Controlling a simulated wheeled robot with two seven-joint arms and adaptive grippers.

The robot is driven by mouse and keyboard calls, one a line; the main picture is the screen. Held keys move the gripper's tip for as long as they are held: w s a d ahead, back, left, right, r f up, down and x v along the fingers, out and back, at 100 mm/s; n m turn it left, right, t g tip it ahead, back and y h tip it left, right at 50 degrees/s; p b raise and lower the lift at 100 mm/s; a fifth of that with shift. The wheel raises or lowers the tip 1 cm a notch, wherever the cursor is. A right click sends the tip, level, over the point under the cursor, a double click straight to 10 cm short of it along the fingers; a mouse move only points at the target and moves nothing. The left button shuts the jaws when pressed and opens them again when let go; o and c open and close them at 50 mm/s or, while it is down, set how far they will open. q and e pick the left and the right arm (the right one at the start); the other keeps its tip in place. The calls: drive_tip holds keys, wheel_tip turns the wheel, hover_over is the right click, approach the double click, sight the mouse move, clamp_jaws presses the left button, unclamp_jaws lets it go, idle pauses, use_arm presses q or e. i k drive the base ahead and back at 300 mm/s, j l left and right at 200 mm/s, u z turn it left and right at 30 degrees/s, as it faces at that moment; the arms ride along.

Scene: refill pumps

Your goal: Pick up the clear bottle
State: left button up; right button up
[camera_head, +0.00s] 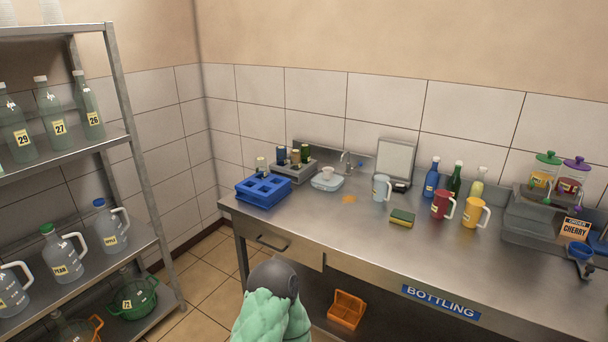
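On the counter a pale, see-through bottle (477,187) with a yellowish tint stands upright, to the right of a dark green bottle (455,181) and a blue bottle (431,178). A red pitcher (440,205) and a yellow pitcher (470,213) stand in front of these bottles. On the upper shelf at left stand see-through greenish bottles labelled 29 (18,138), 27 (54,121) and 26 (88,109). I cannot tell for certain which one is the clear bottle. Neither of my grippers shows in this view.
The steel counter (340,228) also holds a blue rack (262,192), a light blue pitcher (381,188), a sponge (402,217), an orange spill (348,199) and a pump stand (530,222) at right. An orange bin (346,310) sits below the counter.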

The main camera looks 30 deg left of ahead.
sight(260, 162)
drive_tip(key=j+z, duration=0.25)
drive_tip(key=j, duration=0.85)
drive_tip(key=j+z, duration=0.3)
drive_tip(key=j, duration=0.8)
